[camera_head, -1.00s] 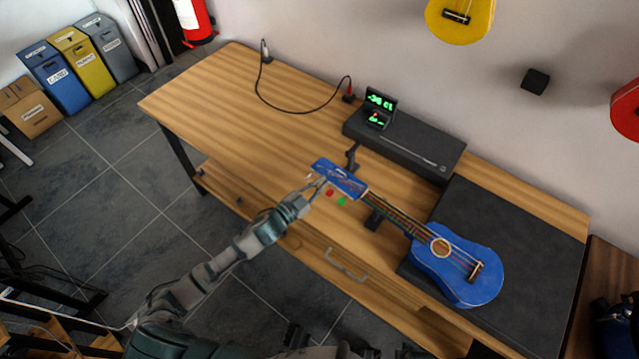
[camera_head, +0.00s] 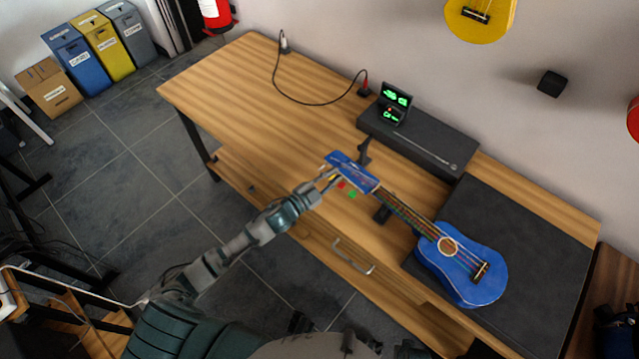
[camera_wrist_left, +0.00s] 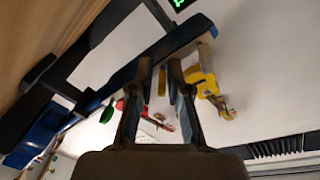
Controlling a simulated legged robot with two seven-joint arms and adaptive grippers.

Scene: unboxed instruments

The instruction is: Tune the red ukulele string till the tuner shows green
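The blue ukulele (camera_head: 455,267) lies slanted across the table, with its headstock (camera_head: 350,170) at the upper left. Yellow (camera_head: 332,178), red (camera_head: 341,185) and green (camera_head: 352,195) tuning pegs show along the headstock's near edge. The tuner (camera_head: 393,104) stands behind it, with green marks and a small red spot lit. My left gripper (camera_head: 325,177) is at the headstock beside the yellow peg. In the left wrist view, its fingers (camera_wrist_left: 159,80) are apart, with the yellow peg (camera_wrist_left: 162,83) between them and a gap visible. My right gripper is not visible.
A long black case (camera_head: 430,141) lies behind the headstock; a dark mat (camera_head: 530,235) lies under the ukulele's body. A dark support (camera_head: 383,213) stands under the neck. A cable (camera_head: 300,101) curves over the back. The table's left part (camera_head: 235,90) is clear.

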